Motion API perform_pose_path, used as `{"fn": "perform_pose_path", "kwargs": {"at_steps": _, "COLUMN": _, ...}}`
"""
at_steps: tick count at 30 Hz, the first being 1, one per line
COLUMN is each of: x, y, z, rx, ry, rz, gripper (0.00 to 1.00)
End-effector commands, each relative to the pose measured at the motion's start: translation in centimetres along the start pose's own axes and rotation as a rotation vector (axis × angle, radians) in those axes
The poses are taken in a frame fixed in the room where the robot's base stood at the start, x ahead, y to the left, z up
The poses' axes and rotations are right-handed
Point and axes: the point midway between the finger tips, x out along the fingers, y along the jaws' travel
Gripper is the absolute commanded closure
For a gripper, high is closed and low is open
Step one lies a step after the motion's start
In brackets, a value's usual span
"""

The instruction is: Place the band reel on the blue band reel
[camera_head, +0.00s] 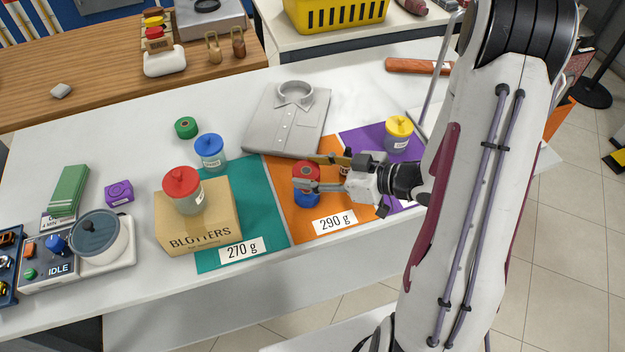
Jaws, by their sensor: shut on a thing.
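My gripper (309,185) reaches in from the right over the orange mat (288,220) and is shut on a red band reel (304,168). The blue band reel (307,200) stands on the orange mat directly below the red one. The red reel looks lined up over the blue reel; a finger crosses in front of where they meet, so I cannot tell whether they touch. A green band reel (186,127) lies on the white counter, well to the left.
A folded grey shirt (285,125) lies behind the mats. A red-lidded jar (183,190) stands on the blotters box (200,232) at left. A blue-lidded jar (210,154) and a yellow-lidded jar (397,138) stand nearby. The orange mat's front is clear around its 290 g label (335,222).

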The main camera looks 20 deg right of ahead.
Motion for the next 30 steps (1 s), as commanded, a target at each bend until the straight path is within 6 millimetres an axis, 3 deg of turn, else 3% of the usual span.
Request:
{"fn": "perform_pose_path", "kwargs": {"at_steps": 13, "x": 1.3, "y": 0.0, "z": 3.1, "rx": 0.001, "ry": 0.0, "rz": 0.0, "gripper": 0.79}}
{"fn": "perform_pose_path", "kwargs": {"at_steps": 30, "x": 1.5, "y": 0.0, "z": 3.7, "rx": 0.0, "ry": 0.0, "rz": 0.0, "gripper": 0.79}}
